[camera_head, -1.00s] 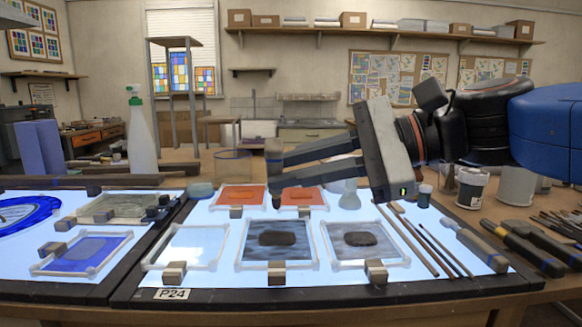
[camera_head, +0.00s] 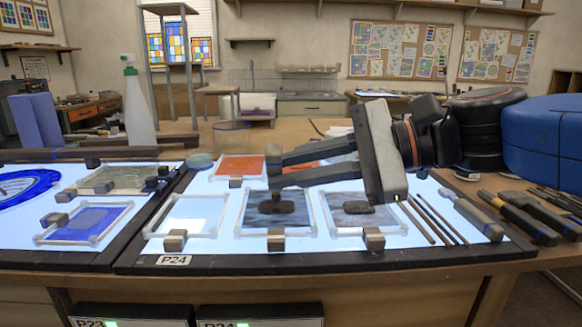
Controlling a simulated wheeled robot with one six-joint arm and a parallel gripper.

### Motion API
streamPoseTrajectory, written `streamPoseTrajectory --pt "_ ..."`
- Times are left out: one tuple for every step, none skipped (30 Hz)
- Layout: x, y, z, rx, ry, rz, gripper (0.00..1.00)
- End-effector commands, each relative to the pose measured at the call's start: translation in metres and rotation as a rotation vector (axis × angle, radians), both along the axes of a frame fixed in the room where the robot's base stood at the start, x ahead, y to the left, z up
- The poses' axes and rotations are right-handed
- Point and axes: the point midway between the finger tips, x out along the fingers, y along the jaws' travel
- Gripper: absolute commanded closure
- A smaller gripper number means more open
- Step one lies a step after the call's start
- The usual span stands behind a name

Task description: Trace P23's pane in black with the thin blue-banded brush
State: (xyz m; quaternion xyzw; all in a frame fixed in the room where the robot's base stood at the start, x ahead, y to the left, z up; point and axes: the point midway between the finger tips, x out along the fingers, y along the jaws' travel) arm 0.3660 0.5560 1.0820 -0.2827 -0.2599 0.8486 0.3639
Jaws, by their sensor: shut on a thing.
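My gripper (camera_head: 273,168) reaches in from the right above the right-hand light table marked P24 (camera_head: 173,261). Its fingertips, with a small dark thing between them that I cannot name, are over the middle front pane (camera_head: 250,227). That pane is grey with a dark oval. The left light table (camera_head: 45,258) carries a blue pane (camera_head: 85,222) in a clear frame; its own label is not in sight. A P23 plate (camera_head: 90,322) shows below the table edge. Several thin brushes (camera_head: 432,220) lie right of the panes; their bands are too small to tell.
A clear-framed pane (camera_head: 190,215) and a grey pane with a dark oval (camera_head: 340,224) flank the middle one. Orange panes (camera_head: 240,166) lie behind. Metal clips (camera_head: 175,240) stand along the front. A spray bottle (camera_head: 137,110) stands behind. Dark-handled tools (camera_head: 525,217) lie at right.

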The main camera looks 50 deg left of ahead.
Motion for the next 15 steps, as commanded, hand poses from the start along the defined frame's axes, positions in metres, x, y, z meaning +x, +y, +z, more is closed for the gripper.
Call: streamPoseTrajectory --pt "0.0 0.0 0.0001 0.0 0.0 0.0 1.0" --pt "0.0 0.0 0.0 0.0 0.0 0.0 1.0" --pt "0.0 0.0 -0.0003 0.0 0.0 0.0 1.0" --pt "-0.0001 0.0 -0.0009 0.0 0.0 0.0 1.0" --pt "0.0 0.0 -0.0017 0.0 0.0 0.0 1.0" --pt "0.0 0.0 -0.0027 0.0 0.0 0.0 1.0" --pt "0.0 -0.0001 -0.0036 0.0 0.0 0.0 1.0" --pt "0.0 0.0 -0.0041 0.0 0.0 0.0 1.0" --pt "0.0 0.0 -0.0044 0.0 0.0 0.0 1.0" --pt "0.0 0.0 -0.0044 0.0 0.0 0.0 1.0" --pt "0.0 0.0 -0.0044 0.0 0.0 0.0 1.0" --pt "-0.0001 0.0 -0.0043 0.0 0.0 0.0 1.0" --pt "0.0 -0.0001 -0.0043 0.0 0.0 0.0 1.0" --pt "0.0 -0.0001 -0.0043 0.0 0.0 0.0 1.0" --pt "0.0 0.0 -0.0042 0.0 0.0 0.0 1.0"
